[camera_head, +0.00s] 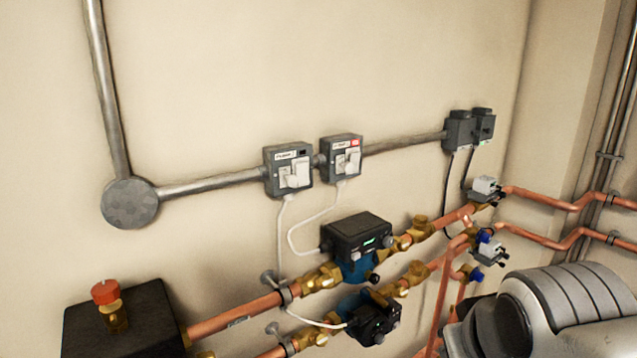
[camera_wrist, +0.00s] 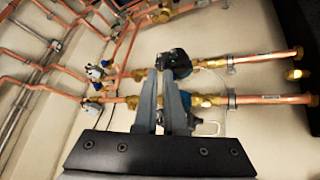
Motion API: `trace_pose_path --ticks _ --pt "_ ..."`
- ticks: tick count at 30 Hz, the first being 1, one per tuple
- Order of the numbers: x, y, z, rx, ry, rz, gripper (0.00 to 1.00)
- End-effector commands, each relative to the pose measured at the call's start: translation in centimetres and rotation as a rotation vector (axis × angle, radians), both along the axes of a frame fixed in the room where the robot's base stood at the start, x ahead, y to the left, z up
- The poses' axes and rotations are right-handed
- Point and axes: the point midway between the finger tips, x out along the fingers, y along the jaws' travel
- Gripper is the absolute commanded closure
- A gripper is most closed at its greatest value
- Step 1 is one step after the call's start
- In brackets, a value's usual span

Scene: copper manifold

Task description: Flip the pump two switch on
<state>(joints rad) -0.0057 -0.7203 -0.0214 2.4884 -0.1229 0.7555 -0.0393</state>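Two grey switch boxes sit side by side on the wall in the head view. The left switch box (camera_head: 289,169) has white switches and a dark indicator. The right switch box (camera_head: 342,157) has white switches and a red mark at its upper right. Their labels are too blurred to read surely, so I cannot confirm which is pump two. Neither box shows clearly in the wrist view. My gripper (camera_wrist: 160,72) shows in the wrist view with its two fingers close together, pointing toward the pipes and pumps. Nothing is clearly held. The head view does not show the fingers.
Two pumps, an upper one (camera_head: 356,237) and a lower one (camera_head: 374,318), sit on copper pipes below the boxes. White cables hang from the boxes. Grey conduit (camera_head: 213,182) runs along the wall. Dark boxes (camera_head: 468,130) are further right. The wall above is clear.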

Motion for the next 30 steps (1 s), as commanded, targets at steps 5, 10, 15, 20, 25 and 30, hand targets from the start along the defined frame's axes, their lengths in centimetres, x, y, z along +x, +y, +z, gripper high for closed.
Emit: trace_pose_path --ticks 5,10,15,20,25,30 --pt "5.0 -2.6 3.2 -0.215 -0.192 0.121 1.00" --pt "9.3 -3.4 7.0 -0.431 -0.375 0.283 1.00" --pt "12.5 -2.2 10.5 -0.634 -0.545 0.481 1.00" --pt "14.5 0.4 12.9 -0.801 -0.694 0.698 1.00" --pt "15.1 4.2 14.0 -0.942 -0.840 0.952 1.00" --pt "14.5 7.4 13.8 -1.021 -0.951 1.170 1.00"
